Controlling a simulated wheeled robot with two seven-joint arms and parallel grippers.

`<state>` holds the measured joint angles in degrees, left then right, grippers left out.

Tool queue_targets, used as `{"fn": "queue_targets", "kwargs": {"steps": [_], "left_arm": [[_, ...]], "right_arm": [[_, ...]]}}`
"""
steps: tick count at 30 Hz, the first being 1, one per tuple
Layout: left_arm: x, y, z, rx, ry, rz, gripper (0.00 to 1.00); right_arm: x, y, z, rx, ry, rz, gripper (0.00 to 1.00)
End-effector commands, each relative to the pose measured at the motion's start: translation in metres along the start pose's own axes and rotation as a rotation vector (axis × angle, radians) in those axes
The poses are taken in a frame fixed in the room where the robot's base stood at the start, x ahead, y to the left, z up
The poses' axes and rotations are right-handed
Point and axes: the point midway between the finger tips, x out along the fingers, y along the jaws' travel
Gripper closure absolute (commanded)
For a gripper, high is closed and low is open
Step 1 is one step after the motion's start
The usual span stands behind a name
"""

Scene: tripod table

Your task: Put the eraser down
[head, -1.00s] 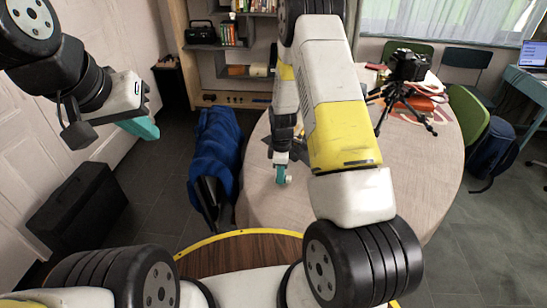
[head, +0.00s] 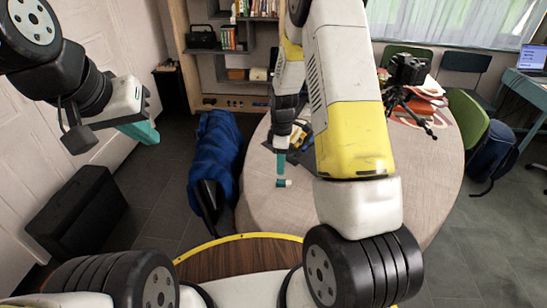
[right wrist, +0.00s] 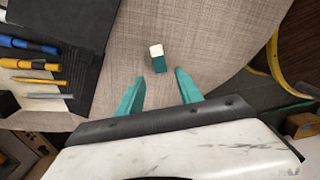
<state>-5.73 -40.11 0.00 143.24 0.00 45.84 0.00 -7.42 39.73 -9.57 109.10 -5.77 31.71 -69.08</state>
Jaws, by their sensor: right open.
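The eraser (head: 284,183) is a small block, part white and part teal. It lies on the round table (head: 262,210) near the left edge, and shows in the right wrist view (right wrist: 157,58) too. My right gripper (head: 281,172) points down at the table just above the eraser. In the right wrist view, my right gripper (right wrist: 160,79) has its two teal fingers spread, with nothing between them. The eraser is just beyond the fingertips, apart from both. My left gripper (head: 142,131) hangs in the air at the left, away from the table; its finger gap is not clear.
A dark case with several pens (right wrist: 38,66) lies beside the eraser. A camera on a tripod (head: 405,75) stands at the table's back right. The cloth around the eraser is clear. A blue draped object (head: 214,160) stands left of the table.

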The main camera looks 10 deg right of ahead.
Motion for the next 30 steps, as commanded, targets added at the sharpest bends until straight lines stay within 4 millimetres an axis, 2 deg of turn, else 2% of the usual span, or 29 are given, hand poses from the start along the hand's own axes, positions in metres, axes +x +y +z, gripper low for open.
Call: {"fn": "queue_targets", "kwargs": {"steps": [3,11,14,16,21,24,27,30], "left_arm": [[0.000,0.000,0.000,0.000,0.000,0.000,1.00],[0.000,0.000,0.000,0.000,0.000,0.000,1.00],[0.000,0.000,0.000,0.000,0.000,0.000,1.00],[0.000,0.000,0.000,0.000,0.000,0.000,1.00],[0.000,0.000,0.000,0.000,0.000,0.000,1.00],[0.000,0.000,0.000,0.000,0.000,0.000,1.00],[0.000,0.000,0.000,0.000,0.000,0.000,1.00],[0.000,0.000,0.000,0.000,0.000,0.000,1.00]], "right_arm": [[-0.022,0.001,-0.001,0.001,0.002,0.003,0.57],[-0.052,-0.001,0.001,0.024,0.009,0.010,0.57],[-0.083,-0.007,0.002,0.101,0.038,0.038,0.57],[-0.115,-0.017,0.003,0.189,0.073,0.064,0.57],[-0.197,-0.058,0.013,0.446,0.180,0.126,0.57],[-0.236,-0.088,0.020,0.593,0.249,0.154,0.57],[-0.268,-0.122,0.028,0.735,0.321,0.175,0.57],[-0.292,-0.157,0.037,0.873,0.396,0.190,0.57]]}}
